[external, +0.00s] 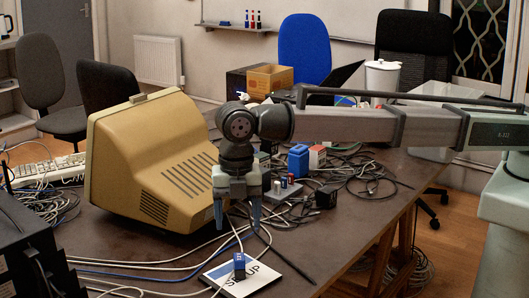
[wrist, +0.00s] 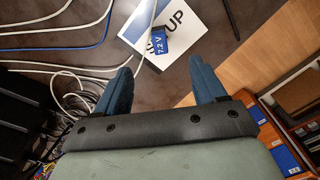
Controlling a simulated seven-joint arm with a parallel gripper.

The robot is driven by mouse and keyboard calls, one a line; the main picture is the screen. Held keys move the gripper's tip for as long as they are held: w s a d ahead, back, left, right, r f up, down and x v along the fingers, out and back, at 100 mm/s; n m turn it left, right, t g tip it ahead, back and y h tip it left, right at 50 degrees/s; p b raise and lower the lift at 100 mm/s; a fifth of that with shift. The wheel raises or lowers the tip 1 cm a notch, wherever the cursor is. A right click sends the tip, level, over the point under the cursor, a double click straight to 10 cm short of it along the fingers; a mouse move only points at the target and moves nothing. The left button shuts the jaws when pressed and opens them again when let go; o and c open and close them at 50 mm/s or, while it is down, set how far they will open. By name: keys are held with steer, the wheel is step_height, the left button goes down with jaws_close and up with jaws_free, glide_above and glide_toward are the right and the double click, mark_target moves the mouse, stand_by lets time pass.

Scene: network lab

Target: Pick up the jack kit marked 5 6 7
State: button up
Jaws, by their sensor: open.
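No marking 5 6 7 is readable in either view, so I cannot tell which thing is the jack kit. My gripper (external: 237,214) points down, open and empty, above the table in front of the beige monitor. In the wrist view its two blue fingers (wrist: 160,72) are spread apart.
The beige monitor (external: 150,165) stands close on the left. Behind my gripper are a grey box with coloured parts (external: 284,190), a black cube (external: 326,198), a blue box (external: 298,161) and tangled cables (external: 365,170). Loose cables and a dark rod (external: 285,255) lie near the sheet.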

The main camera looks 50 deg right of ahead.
step_height(320, 180, up, 6)
steer(key=m, duration=1)
glide_above(260, 155)
step_height(260, 155, down, 14)
steer(key=shift+a, duration=0.1)
steer(key=shift+d+f, duration=0.2)
steer(key=shift+f, duration=2.4)
steer(key=shift+c, duration=0.3)
